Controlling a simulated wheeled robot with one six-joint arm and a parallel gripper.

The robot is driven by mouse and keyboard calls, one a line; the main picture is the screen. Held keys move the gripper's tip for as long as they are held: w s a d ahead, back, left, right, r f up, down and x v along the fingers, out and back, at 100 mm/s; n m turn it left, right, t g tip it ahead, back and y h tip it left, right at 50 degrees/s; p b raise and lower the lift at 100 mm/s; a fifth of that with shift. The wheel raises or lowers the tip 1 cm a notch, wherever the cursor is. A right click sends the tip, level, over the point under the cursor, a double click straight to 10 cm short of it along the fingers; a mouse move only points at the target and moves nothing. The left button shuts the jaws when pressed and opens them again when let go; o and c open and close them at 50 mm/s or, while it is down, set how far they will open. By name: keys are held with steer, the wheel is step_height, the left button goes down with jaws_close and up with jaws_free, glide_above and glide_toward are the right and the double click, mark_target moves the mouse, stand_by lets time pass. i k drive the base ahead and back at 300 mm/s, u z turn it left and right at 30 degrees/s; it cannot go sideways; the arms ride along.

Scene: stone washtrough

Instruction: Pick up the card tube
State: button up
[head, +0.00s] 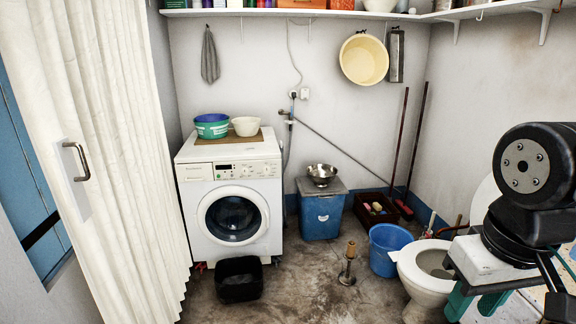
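A small tan-brown upright piece (351,250) on the floor near the middle looks like the card tube. It seems to stand on a narrow stem with a dark foot, and it is too small to tell more. My gripper (477,302) is at the lower right, with two teal fingers pointing down. The fingers are apart with nothing seen between them. My gripper is to the right of the tan piece and well apart from it, in front of the toilet in the picture.
A blue bucket (389,250) and a white toilet (414,271) stand right of the tan piece. A blue lidded bin (321,217) is behind it. A black tub (239,279) sits before the washing machine (233,200). Floor between the tub and tan piece is clear.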

mark_target(350, 250)
steer(key=u, duration=0.15)
steer(key=i, duration=3.1)
steer(key=z, duration=1.25)
